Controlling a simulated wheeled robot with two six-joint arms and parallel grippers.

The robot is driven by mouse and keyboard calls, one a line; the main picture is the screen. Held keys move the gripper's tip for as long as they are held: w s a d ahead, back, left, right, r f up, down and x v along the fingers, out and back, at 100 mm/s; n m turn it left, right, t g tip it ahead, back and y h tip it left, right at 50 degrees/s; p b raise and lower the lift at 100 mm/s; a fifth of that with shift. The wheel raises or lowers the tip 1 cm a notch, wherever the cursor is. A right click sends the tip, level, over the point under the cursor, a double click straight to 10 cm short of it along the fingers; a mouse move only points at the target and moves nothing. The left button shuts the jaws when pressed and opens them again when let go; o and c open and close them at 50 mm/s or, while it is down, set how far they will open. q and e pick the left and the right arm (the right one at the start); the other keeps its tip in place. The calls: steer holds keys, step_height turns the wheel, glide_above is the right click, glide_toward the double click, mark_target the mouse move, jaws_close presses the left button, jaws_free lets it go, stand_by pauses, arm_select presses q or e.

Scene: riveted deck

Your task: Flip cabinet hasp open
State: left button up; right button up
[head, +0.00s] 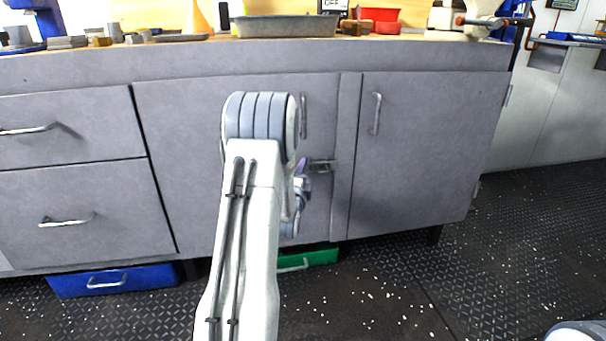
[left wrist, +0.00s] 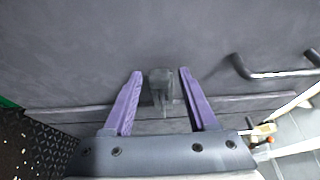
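The cabinet hasp (head: 321,166) is a small metal latch across the edge of the grey left door (head: 185,130) and the post beside it. It also shows in the left wrist view (left wrist: 160,84) as a dark metal piece. My left gripper (left wrist: 160,72) is open, with one purple finger on each side of the hasp and a gap visible to both. In the head view my left arm hides most of this gripper; only a bit of purple shows just left of the hasp. My right gripper is not in view.
The right door (head: 430,150) has a vertical handle (head: 376,113). Another handle (head: 304,116) sits above the hasp, close to my arm. Drawers (head: 75,205) are at left. A blue bin (head: 115,280) and a green bin (head: 308,258) are under the cabinet. The worktop carries trays and tools.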

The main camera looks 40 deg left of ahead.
arm_select(q)
jaws_close()
stand_by(1.2)
